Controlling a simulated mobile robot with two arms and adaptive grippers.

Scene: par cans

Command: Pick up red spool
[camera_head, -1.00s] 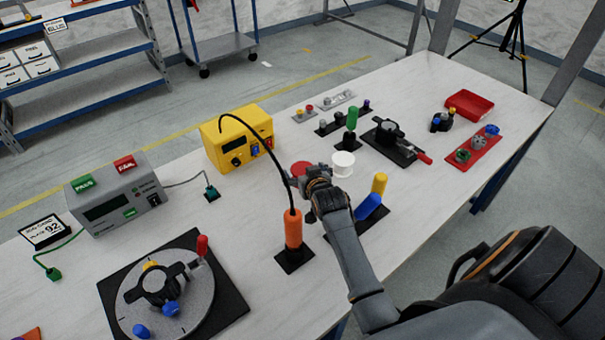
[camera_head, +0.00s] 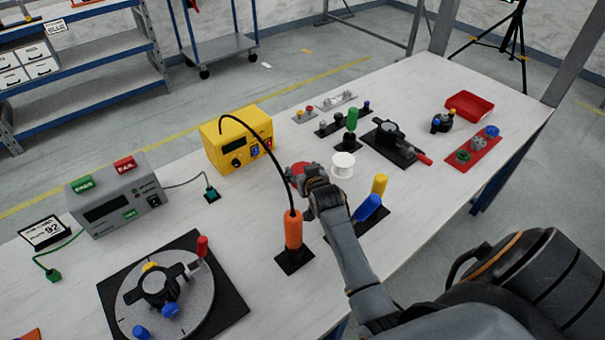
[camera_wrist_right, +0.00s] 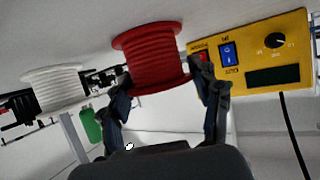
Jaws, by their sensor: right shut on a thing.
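The red spool (camera_wrist_right: 154,56) is between the two fingers of my right gripper (camera_wrist_right: 165,95) in the right wrist view, and the fingers touch its sides. In the head view the red spool (camera_head: 299,170) shows only in part, because my right gripper (camera_head: 308,178) covers its near side. My right gripper is shut on it. I cannot tell whether the spool is clear of the table. My left gripper is in neither view.
A white spool (camera_head: 343,165) stands close to the right of my gripper. The yellow station (camera_head: 237,140) is behind left, its black cable arching to an orange-handled tool (camera_head: 293,232) in front. Yellow and blue handles (camera_head: 368,207) stand at the near right.

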